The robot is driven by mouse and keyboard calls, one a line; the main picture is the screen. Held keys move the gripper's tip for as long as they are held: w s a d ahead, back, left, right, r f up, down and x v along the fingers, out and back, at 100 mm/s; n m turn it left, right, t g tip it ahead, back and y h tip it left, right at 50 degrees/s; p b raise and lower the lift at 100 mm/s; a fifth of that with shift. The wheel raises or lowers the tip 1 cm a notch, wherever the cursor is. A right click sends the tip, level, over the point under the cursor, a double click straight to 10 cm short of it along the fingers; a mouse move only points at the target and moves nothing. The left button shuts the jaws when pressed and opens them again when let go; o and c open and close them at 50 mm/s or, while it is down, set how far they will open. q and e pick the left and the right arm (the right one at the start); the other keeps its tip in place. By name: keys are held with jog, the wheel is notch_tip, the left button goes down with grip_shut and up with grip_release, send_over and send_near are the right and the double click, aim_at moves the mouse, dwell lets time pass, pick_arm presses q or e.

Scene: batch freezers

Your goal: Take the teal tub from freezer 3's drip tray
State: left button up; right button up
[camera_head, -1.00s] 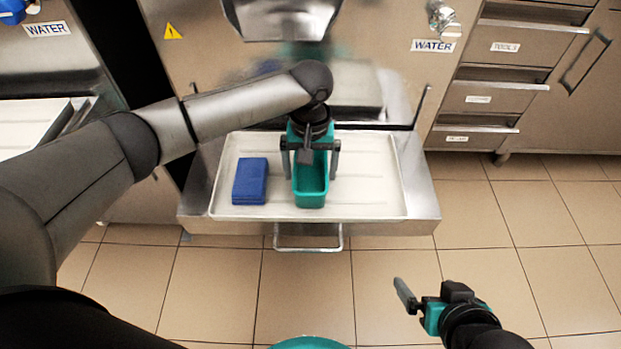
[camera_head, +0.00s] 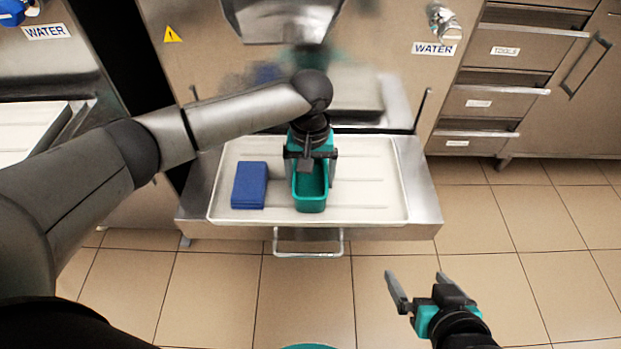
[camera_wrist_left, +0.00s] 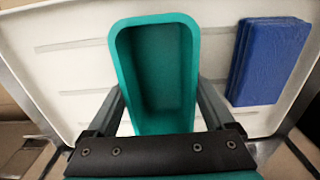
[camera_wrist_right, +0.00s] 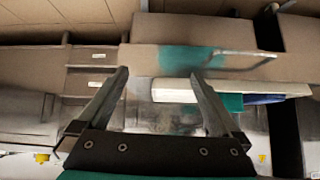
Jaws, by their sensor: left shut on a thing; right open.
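The teal tub (camera_head: 311,188) is an open rectangular container on or just above the white drip tray (camera_head: 375,196) in the head view. My left gripper (camera_head: 311,158) comes down over it from behind, shut on the tub with one finger on each side. The left wrist view shows the empty inside of the tub (camera_wrist_left: 158,75) between the fingers (camera_wrist_left: 160,112). Whether its base touches the tray cannot be told. My right gripper (camera_head: 418,292) is open and empty over the floor, low at the right; its spread fingers (camera_wrist_right: 160,100) show in the right wrist view.
A blue folded cloth or block (camera_head: 249,186) lies on the tray left of the tub. A metal handle (camera_head: 308,252) projects below the tray's front. The steel spout housing (camera_head: 283,20) hangs above. Labelled drawers (camera_head: 495,95) stand at right. The tiled floor in front is clear.

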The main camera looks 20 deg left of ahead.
pick_arm(q)
jog(key=c, duration=0.4)
jog(key=shift+c, duration=0.2)
jog(key=shift+r, duration=0.1)
